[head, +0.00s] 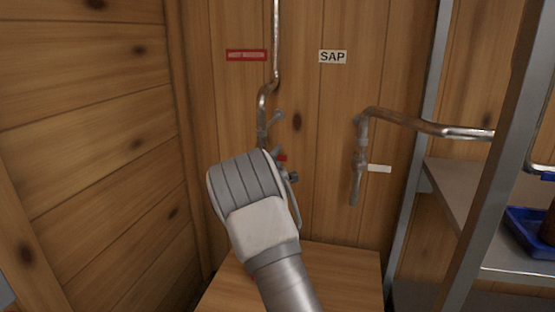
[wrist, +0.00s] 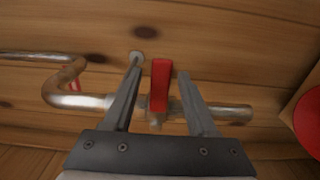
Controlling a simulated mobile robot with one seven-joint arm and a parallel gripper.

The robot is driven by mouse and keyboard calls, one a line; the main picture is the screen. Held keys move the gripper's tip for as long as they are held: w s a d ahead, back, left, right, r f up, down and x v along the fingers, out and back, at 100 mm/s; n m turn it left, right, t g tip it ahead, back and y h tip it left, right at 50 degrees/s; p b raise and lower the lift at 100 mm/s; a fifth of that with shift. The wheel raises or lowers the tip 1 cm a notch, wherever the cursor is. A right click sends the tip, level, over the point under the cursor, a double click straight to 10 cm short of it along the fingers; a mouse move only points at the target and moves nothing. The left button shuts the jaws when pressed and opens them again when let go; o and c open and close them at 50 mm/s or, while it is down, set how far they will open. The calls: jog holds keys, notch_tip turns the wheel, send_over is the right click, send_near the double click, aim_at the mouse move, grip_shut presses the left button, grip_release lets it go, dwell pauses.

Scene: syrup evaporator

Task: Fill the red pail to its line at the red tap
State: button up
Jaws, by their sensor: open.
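The red tap's lever (wrist: 160,84) stands between the two fingers of my open gripper (wrist: 159,73) in the wrist view. I cannot tell whether either finger touches it. The tap's metal pipe (wrist: 85,101) bends at the left and runs behind the fingers to an open end at the right. In the head view a bit of the red tap (head: 281,158) shows beside my wrist, which hides most of it. A flat red round shape (wrist: 309,122) is cut off at the right edge of the wrist view. I cannot tell whether it is the pail.
A red-framed label (head: 246,55) and a SAP sign (head: 332,57) are on the plank wall. A wooden stand (head: 345,268) is below. A metal shelf (head: 455,185) with a blue tray (head: 524,238) bounds the right.

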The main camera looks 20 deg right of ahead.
grip_shut()
dwell(1.3)
